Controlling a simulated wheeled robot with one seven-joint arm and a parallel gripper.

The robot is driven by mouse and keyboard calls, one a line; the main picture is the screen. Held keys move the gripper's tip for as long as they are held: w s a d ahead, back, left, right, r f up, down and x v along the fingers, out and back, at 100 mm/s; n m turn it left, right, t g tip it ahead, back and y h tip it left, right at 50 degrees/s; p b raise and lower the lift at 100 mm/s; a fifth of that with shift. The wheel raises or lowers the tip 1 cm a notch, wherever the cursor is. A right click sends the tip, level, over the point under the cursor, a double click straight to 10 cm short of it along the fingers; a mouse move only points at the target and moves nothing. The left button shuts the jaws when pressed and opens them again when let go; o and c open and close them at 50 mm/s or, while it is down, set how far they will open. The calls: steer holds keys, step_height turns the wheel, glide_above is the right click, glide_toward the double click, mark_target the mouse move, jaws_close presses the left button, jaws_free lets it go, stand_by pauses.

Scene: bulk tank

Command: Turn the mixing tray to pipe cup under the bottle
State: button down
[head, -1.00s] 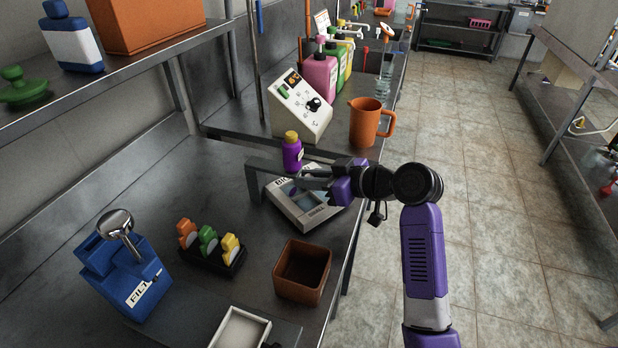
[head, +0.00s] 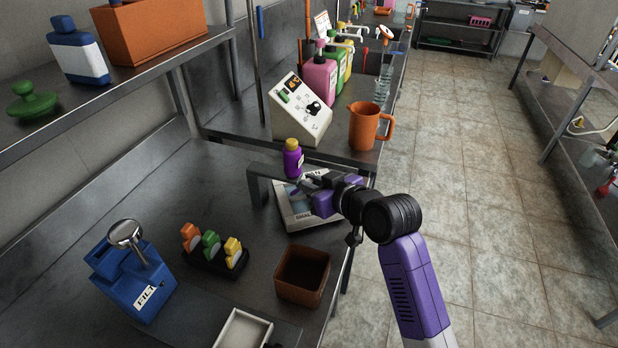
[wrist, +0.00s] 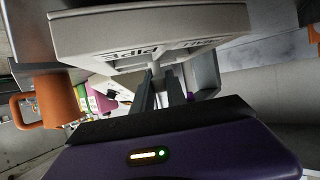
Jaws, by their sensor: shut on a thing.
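The mixing tray (head: 296,221) is a pale, square-rimmed box with a bluish inside and labels on its rim. It sits beneath the purple bottle (head: 292,160) with a yellow cap, which stands in a grey metal stand (head: 254,186). My gripper (head: 308,183) reaches in from the right at the tray, shut on part of it; my purple hand covers the tray's right side. In the wrist view the tray's underside and labelled edge (wrist: 150,40) fill the top, upside down, by my fingers. The exact grip point and any cup are hidden.
An orange jug (head: 364,127) and a white control box (head: 301,110) stand behind. A brown open box (head: 302,276), a blue filter box (head: 135,283) and a rack of coloured pieces (head: 215,257) are in front. The floor to the right is clear.

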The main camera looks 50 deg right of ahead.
steer(key=shift+m+g+h+p, duration=0.4)
steer(key=shift+m+h+p, duration=0.25)
steer(key=shift+m+h, duration=0.3)
steer(key=shift+h, duration=0.25)
steer(key=c, duration=1.3)
jaws_free()
steer(key=shift+c, duration=0.2)
steer(key=shift+s+a, duration=0.1)
steer(key=v, duration=0.7)
steer(key=shift+s+a+r, duration=0.1)
steer(key=shift+s+r, duration=0.1)
steer(key=shift+s, duration=0.05)
